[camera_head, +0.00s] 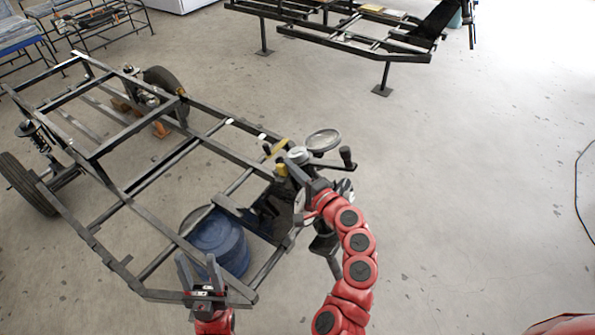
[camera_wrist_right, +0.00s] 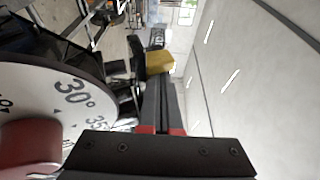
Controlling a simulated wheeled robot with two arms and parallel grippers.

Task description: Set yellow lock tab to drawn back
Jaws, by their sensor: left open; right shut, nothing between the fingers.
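A small yellow block (camera_wrist_right: 160,61), which looks like the lock tab, shows at the fingertips of my right gripper (camera_wrist_right: 160,78) in the right wrist view. The gripper is shut and empty, with its tips touching or very close to the block; I cannot tell which. In the head view, a yellow piece (camera_head: 281,169) shows beside the right gripper (camera_head: 289,168) at the frame corner. A white dial (camera_wrist_right: 60,90) with degree marks and a red knob (camera_wrist_right: 28,145) are at left in the wrist view. My left gripper (camera_head: 199,262) is open and empty near the front of the frame.
A dark chassis frame (camera_head: 150,180) with wheels fills the left. A blue drum (camera_head: 215,240) stands inside it. A round silver disc (camera_head: 323,139) and a black handle (camera_head: 347,155) are close to the right gripper.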

